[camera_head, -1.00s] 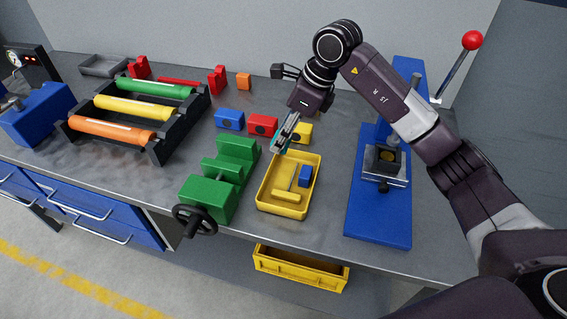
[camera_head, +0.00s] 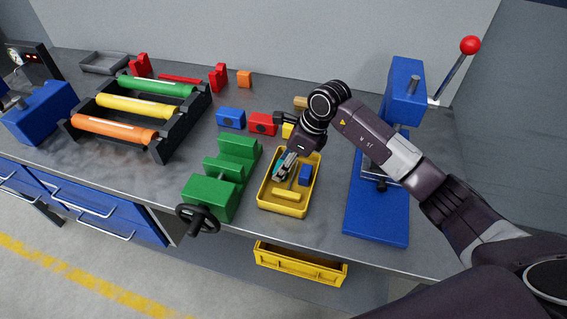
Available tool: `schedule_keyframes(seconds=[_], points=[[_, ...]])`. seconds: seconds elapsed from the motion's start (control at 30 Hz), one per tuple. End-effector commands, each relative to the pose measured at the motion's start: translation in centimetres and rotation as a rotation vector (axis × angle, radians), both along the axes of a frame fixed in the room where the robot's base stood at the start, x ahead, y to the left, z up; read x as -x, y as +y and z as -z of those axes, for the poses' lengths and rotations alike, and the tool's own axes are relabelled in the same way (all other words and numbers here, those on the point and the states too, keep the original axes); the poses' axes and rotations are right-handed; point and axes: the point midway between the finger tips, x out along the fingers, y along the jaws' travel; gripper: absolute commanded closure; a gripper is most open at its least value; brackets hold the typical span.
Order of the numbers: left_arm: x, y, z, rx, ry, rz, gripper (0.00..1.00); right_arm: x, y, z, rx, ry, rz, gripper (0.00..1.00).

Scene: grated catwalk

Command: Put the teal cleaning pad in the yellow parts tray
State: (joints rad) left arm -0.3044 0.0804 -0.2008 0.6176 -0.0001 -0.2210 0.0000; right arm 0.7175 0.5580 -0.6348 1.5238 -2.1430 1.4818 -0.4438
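The yellow parts tray (camera_head: 261,196) sits on the grey bench to the right of the green vise. My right gripper (camera_head: 284,167) points down over the tray's left back part. It is shut on the teal cleaning pad (camera_head: 279,168), which shows only as a small teal strip by the fingers. The pad is at the tray's opening; I cannot tell whether it touches the floor of the tray. A blue block (camera_head: 305,175) and a yellow piece (camera_head: 287,195) lie in the tray. My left gripper is not in view.
The green vise (camera_head: 218,180) stands close on the tray's left, and the blue press (camera_head: 375,220) stands on its right. Blue (camera_head: 231,118) and red (camera_head: 262,123) blocks lie behind. A yellow bin (camera_head: 300,265) is below the bench edge.

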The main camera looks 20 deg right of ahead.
Motion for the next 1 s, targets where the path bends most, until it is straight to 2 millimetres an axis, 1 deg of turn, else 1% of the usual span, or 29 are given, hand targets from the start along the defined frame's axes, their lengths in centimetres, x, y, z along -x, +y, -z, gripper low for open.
schedule_keyframes(seconds=[0.1,0.13,0.27,0.53,0.63,0.67,0.77,1.0], points=[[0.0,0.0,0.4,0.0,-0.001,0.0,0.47,0.0,0.0,0.4,0.001,-0.001,0.0,0.74],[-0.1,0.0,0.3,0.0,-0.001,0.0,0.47,0.0,0.0,0.3,0.001,-0.001,0.0,0.55],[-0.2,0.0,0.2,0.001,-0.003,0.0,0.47,0.0,0.0,0.2,0.0,0.0,0.0,0.41],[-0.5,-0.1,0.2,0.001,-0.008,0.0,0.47,0.0,0.0,0.1,0.0,0.0,0.0,0.4],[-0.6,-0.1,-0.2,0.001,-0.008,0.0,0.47,0.0,0.0,-0.2,-0.001,0.001,0.0,0.4],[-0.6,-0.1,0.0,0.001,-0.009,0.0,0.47,0.0,-0.1,-0.4,0.001,-0.001,0.0,0.4],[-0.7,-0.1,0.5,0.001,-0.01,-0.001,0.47,0.2,-0.7,-1.7,0.001,-0.004,0.001,0.4],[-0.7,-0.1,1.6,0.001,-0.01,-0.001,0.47,1.4,-2.4,-6.5,0.002,-0.005,0.001,0.4]])
